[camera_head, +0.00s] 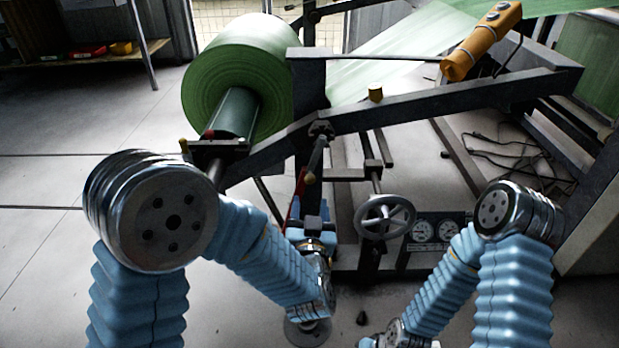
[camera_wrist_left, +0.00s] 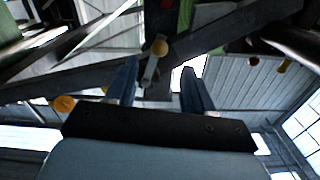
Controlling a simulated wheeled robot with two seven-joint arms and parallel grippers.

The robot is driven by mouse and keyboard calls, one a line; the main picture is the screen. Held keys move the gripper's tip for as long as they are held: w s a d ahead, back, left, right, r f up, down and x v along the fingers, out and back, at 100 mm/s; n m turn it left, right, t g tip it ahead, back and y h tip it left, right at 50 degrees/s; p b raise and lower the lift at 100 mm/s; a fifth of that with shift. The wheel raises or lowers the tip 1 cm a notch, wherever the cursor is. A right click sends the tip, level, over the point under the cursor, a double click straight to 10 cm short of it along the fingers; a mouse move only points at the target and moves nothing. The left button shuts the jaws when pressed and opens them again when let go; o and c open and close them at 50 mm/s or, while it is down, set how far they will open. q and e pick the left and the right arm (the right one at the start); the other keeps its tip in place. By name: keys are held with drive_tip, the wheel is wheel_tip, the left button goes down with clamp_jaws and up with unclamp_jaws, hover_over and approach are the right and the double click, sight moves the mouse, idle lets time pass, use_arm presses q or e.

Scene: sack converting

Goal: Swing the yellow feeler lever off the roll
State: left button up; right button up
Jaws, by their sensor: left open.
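My left gripper (camera_head: 311,212) is open and points up just below the knob. Nothing is held. My right arm shows at lower right, but its gripper is out of the picture.
A grey handwheel (camera_head: 385,216) and gauges (camera_head: 434,230) stand to the right. An orange-yellow control box (camera_head: 481,41) is higher up. The left floor is clear.

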sight(310, 173)
use_arm(q)
drive_tip(key=w, duration=1.1)
drive_tip(key=shift+w, duration=0.25)
drive_tip(key=shift+f, duration=0.1)
clamp_jaws()
